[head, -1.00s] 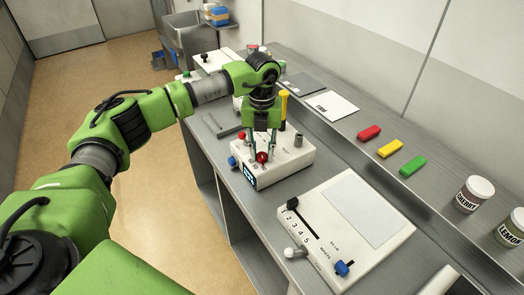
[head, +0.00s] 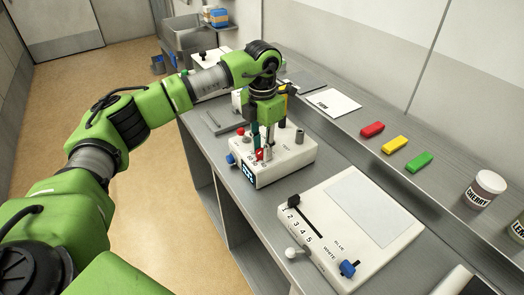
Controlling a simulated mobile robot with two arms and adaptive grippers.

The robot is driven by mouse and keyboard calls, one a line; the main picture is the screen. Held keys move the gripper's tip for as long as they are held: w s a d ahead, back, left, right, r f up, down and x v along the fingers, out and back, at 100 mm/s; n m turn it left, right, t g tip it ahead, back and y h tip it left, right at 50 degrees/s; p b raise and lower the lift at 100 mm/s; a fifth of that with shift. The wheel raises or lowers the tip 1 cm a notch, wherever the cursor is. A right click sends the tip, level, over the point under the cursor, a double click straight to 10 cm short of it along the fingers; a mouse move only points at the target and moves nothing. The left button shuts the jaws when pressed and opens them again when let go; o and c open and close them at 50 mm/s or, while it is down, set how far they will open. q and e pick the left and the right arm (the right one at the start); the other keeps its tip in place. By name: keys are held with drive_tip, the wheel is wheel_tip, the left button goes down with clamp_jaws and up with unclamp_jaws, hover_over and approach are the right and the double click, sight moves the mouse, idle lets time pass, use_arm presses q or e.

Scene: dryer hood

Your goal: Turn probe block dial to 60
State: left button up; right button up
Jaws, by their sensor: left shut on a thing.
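The probe block (head: 290,157) is a white box on the grey bench in the middle of the head view. Its front has a small dark blue display (head: 248,173) whose digits are too small to read. A red dial (head: 260,154) with a pale mark sits on its top near the front. My left gripper (head: 263,147) points down from above and is shut on the red dial; its fingers partly hide the dial. A blue knob (head: 231,160) is on the block's left side. My right gripper is not in view.
A white panel with a slider (head: 360,225) and a blue knob (head: 348,268) lies in front right. Red (head: 372,129), yellow (head: 395,144) and green (head: 419,162) blocks and a labelled jar (head: 484,189) stand on the ledge. A sink (head: 186,42) is at the back.

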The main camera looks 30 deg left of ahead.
sight(262, 151)
use_arm(q)
drive_tip(key=m+b, duration=0.1)
drive_tip(key=m, duration=0.3)
drive_tip(key=shift+w+m, duration=0.1)
drive_tip(key=shift+m, duration=0.2)
drive_tip(key=m+b, duration=0.1)
drive_tip(key=m, duration=0.3)
drive_tip(key=shift+r, duration=0.1)
drive_tip(key=shift+m, duration=0.3)
drive_tip(key=o, duration=1.1)
drive_tip(key=shift+o, duration=0.2)
wheel_tip(262, 151, up, 12)
